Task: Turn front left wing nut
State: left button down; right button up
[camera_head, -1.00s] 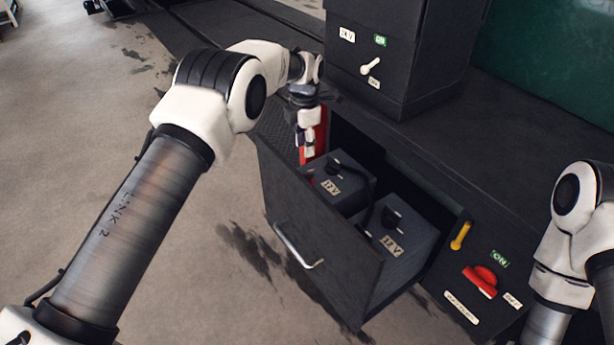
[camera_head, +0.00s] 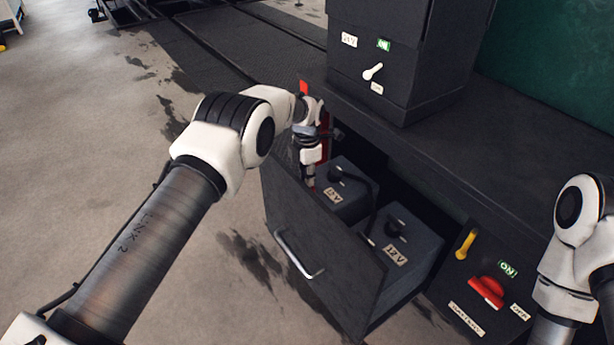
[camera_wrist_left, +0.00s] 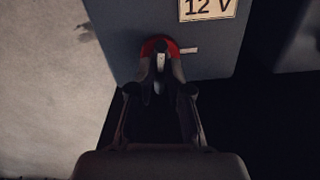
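Two grey 12 V batteries sit in the open drawer (camera_head: 310,245), the left battery (camera_head: 352,205) and the right battery (camera_head: 408,270). My left gripper (camera_head: 309,178) points down at the left end of the left battery. In the left wrist view, my left gripper (camera_wrist_left: 160,72) has its fingers close together over a red round terminal base (camera_wrist_left: 150,45). A small pale metal piece, seemingly the wing nut (camera_wrist_left: 160,62), shows between the fingertips. Whether they touch it is unclear. My right gripper is out of view; only its arm shows at the right edge.
The drawer has a metal handle (camera_head: 299,256). A yellow lever (camera_head: 466,244) and a red switch (camera_head: 487,291) are on the panel to the right. A dark cabinet (camera_head: 400,60) with a white switch stands behind. Bare floor lies at left.

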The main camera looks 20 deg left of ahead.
pick_arm(q)
jog(key=shift+m, duration=0.4)
jog(key=m, duration=0.2)
jog(key=shift+m, duration=0.4)
jog(key=m, duration=0.4)
jog(key=shift+m, duration=0.3)
jog(key=m, duration=0.3)
jog(key=shift+m, duration=2.3)
jog(key=c, duration=1.2)
grip_release()
